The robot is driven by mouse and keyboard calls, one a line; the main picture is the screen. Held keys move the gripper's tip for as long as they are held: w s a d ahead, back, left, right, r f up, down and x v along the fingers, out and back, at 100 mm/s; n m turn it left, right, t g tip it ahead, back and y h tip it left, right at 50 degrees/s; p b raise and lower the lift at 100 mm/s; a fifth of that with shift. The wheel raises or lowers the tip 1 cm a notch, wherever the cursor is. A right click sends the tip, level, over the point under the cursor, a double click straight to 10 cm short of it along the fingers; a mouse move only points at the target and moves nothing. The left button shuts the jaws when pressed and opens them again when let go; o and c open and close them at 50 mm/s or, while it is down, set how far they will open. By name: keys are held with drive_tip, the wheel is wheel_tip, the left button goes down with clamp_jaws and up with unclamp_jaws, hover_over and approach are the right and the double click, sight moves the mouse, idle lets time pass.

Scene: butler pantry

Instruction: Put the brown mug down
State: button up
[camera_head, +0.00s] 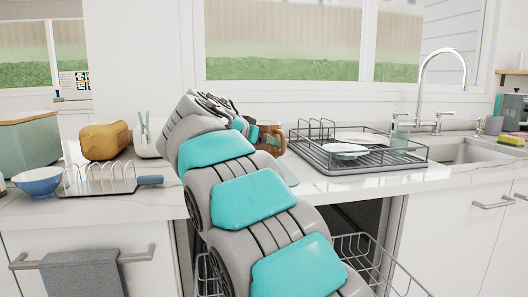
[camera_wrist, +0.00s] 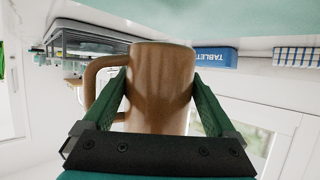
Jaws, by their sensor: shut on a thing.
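The brown mug (camera_wrist: 160,85) is between the two green fingers of my gripper (camera_wrist: 160,95), which are shut on its sides. Its handle sticks out to the left in the wrist view. In the head view the mug (camera_head: 272,139) shows just past the end of my arm, over the counter left of the dish rack. My arm hides part of it and most of my gripper (camera_head: 252,133). I cannot tell whether the mug touches a surface below. The white marble counter (camera_head: 345,190) runs under this area.
A wire dish rack (camera_head: 360,168) holding a white dish (camera_head: 345,151) stands right of the mug. The sink (camera_head: 478,151) and tap (camera_head: 445,60) are farther right. A blue tablets box (camera_wrist: 214,57) shows in the wrist view.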

drive_tip(key=shift+w+a, duration=0.15)
drive_tip(key=shift+w, duration=0.35)
drive_tip(key=shift+f, duration=1.8)
drive_tip(key=shift+f, duration=0.15)
drive_tip(key=o, duration=1.4)
drive_tip(key=b+v, duration=0.1)
drive_tip(key=v, duration=1.1)
